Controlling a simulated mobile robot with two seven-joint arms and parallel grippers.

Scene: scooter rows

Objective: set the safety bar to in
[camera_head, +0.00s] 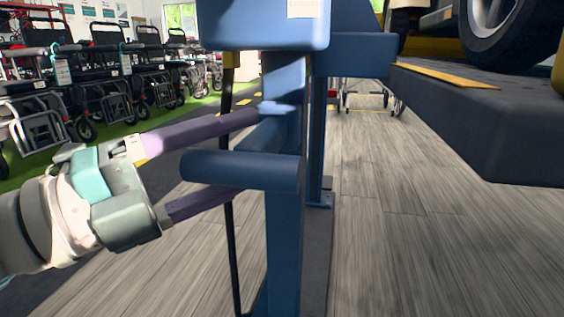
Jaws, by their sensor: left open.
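A blue post (285,240) stands upright in the centre. A short, thick blue bar (235,170) with a rounded end sticks out from it to the left; it looks like the safety bar, though no label on it shows. My left gripper (247,154) comes in from the left and is open. Its upper dark purple finger passes above the bar and its lower one below, partly hidden behind the bar. I cannot tell whether either finger touches it. My right gripper is not in view.
A blue housing (263,28) with a label sits above the bar. A thin black cable (230,245) hangs beside the post. A dark platform (485,110) carrying a wheel (495,25) juts in at right. Walkers and wheelchairs (100,80) line the left. The wooden floor (420,240) at right is clear.

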